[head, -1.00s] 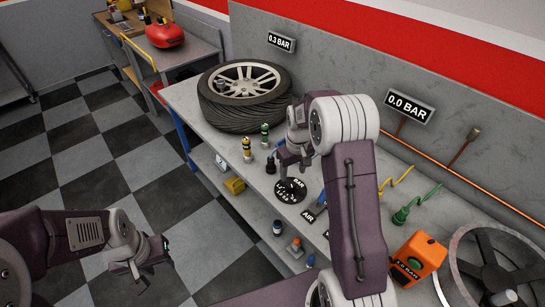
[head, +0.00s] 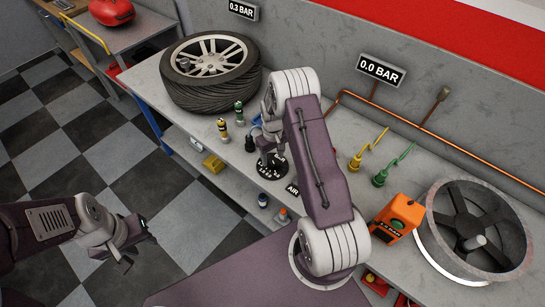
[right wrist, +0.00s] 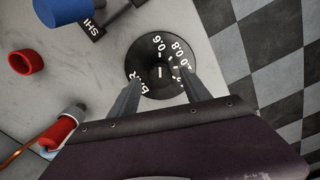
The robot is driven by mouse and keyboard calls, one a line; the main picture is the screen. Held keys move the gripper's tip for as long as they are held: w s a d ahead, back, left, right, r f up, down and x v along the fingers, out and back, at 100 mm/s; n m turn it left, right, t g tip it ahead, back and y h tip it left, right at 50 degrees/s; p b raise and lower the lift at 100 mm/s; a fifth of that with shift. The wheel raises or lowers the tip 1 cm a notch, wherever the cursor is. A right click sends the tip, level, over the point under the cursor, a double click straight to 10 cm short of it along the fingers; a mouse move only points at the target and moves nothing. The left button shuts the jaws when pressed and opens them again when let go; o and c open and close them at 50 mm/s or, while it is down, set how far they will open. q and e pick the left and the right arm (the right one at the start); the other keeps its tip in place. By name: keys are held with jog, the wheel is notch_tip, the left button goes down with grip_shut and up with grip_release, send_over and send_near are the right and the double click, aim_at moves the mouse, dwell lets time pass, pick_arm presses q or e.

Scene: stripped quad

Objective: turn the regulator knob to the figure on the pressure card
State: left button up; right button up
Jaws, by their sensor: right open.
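The regulator's black round dial (head: 270,170), lettered BAR with white figures, lies on the grey bench; my right gripper partly covers it in the head view. In the right wrist view the dial (right wrist: 158,62) shows a short white mark at its middle and figures including 0.6 and 0.8. My right gripper (right wrist: 162,80) is open, its two fingers apart at the dial's near edge; contact cannot be told. A sign (head: 381,70) reads 0.0 BAR and another (head: 243,10) reads 0.3 BAR. An orange box (head: 398,215) bears a BAR label, its figure unclear. My left gripper (head: 138,243) is open and empty above the floor.
A tyre (head: 210,72) lies at the bench's far end. A fan-like wheel (head: 475,235) and a copper pipe (head: 430,130) are at the right. Checkered floor at left is clear.

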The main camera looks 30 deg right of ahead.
jog(key=shift+s+f, duration=0.2)
jog(key=shift+f, duration=0.5)
jog(key=shift+w, duration=0.15)
jog(key=shift+c, duration=0.7)
grip_shut()
